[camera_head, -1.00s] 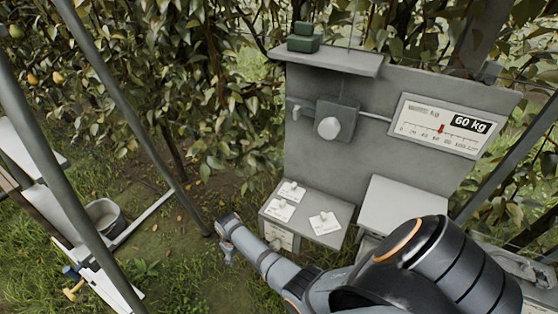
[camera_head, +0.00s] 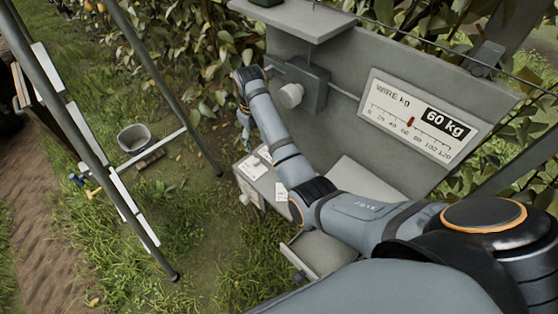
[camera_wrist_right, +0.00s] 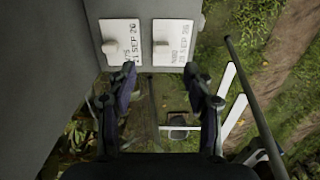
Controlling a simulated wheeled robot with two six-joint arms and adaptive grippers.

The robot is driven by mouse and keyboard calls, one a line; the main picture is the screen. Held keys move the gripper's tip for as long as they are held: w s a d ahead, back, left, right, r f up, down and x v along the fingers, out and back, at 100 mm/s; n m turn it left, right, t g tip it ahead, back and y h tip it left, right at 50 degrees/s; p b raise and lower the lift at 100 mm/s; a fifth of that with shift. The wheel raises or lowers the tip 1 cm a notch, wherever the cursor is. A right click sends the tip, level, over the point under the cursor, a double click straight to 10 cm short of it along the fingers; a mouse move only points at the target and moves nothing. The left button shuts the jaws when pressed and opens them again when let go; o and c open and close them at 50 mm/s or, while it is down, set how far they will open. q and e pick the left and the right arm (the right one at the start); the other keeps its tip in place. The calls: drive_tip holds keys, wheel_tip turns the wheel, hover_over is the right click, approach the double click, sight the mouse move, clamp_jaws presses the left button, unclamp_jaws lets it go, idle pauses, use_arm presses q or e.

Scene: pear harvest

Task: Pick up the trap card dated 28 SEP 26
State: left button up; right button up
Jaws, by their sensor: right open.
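In the right wrist view, two white cards with pale knobs lie side by side on a grey surface. The right card (camera_wrist_right: 172,42) appears to read 28 SEP, with the year too blurred to be sure. The left card (camera_wrist_right: 122,42) appears to read 21 SEP. My right gripper (camera_wrist_right: 162,88) is open and empty, its fingers just below the cards in the picture and apart from them. In the head view, my right gripper (camera_head: 245,125) hangs above the grey box (camera_head: 268,192). My right arm partly hides the box and its cards (camera_head: 252,168). My left gripper is not in view.
A grey panel with a wire gauge (camera_head: 420,118) and a round knob (camera_head: 290,95) stands close behind my right arm. A slanted pole (camera_head: 165,85) stands left of the box.

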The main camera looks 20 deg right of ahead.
sight(257, 161)
drive_tip(key=f, duration=0.1)
drive_tip(key=a+f, duration=0.1)
drive_tip(key=f, duration=0.1)
drive_tip(key=a+f+p, duration=0.1)
drive_tip(key=shift+w+f, duration=0.15)
drive_tip(key=shift+w, duration=0.15)
drive_tip(key=shift+s+d+f, duration=0.1)
drive_tip(key=shift+d+f, duration=0.45)
drive_tip(key=shift+f, duration=0.1)
wheel_tip(257, 161, down, 4)
drive_tip(key=shift+r+p, duration=0.1)
drive_tip(key=shift+p, duration=0.75)
drive_tip(key=shift+f, duration=0.6)
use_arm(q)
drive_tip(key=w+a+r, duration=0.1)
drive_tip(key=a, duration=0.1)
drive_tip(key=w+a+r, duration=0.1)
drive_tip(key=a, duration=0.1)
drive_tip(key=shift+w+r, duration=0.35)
use_arm(e)
drive_tip(key=shift+d, duration=0.1)
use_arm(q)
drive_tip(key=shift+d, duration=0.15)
use_arm(e)
drive_tip(key=c, duration=0.8)
